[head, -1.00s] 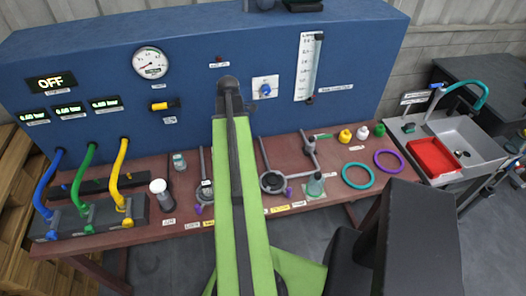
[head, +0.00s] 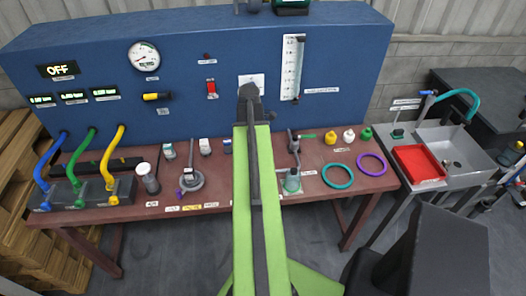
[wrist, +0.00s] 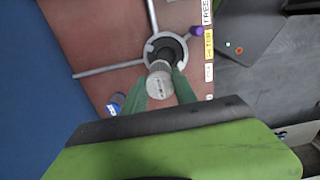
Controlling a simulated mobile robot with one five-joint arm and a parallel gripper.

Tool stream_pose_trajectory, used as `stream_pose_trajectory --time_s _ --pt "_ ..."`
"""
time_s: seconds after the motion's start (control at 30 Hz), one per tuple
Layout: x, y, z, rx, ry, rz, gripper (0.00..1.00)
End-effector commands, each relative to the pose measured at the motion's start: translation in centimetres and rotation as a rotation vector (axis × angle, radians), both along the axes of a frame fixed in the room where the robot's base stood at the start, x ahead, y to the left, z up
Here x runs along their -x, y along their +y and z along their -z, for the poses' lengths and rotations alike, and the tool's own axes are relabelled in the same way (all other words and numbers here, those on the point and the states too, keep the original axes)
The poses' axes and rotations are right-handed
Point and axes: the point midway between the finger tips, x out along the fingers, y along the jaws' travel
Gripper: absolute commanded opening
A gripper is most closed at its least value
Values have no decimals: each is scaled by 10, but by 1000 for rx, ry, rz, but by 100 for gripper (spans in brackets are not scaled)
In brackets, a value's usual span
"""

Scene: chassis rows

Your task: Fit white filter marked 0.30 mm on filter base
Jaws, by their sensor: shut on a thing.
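My gripper (wrist: 161,86) has its two green fingers closed on a pale, short cylinder (wrist: 159,80), seemingly the white filter. Its mark is too small to read. A round grey base with a dark centre (wrist: 151,47) and thin rods lies beyond it in the wrist view and looks like the filter base. The cylinder overlaps its lower edge there; I cannot tell whether they touch. In the head view this base seems to be the grey ring (head: 190,181) left of my arm. My gripper and the held cylinder are hidden behind my arm in the head view.
Teal (head: 337,177) and purple (head: 372,164) rings lie on the right. The blue panel (head: 330,60) closes off the back.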

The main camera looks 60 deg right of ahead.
Motion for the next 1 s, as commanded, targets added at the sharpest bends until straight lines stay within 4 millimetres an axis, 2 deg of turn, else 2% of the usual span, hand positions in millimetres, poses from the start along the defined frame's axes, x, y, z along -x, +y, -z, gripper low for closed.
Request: stream_pose_trajectory --time_s 0.1,0.23,0.4,0.8,1.0 --pt "6 -5 0 0 0 12 0" --pt "11 11 9 -2 -1 17 0" --pt "13 6 9 -2 -1 24 0" --pt "15 4 51 -2 -1 29 0" --pt "15 4 52 -2 -1 29 0"
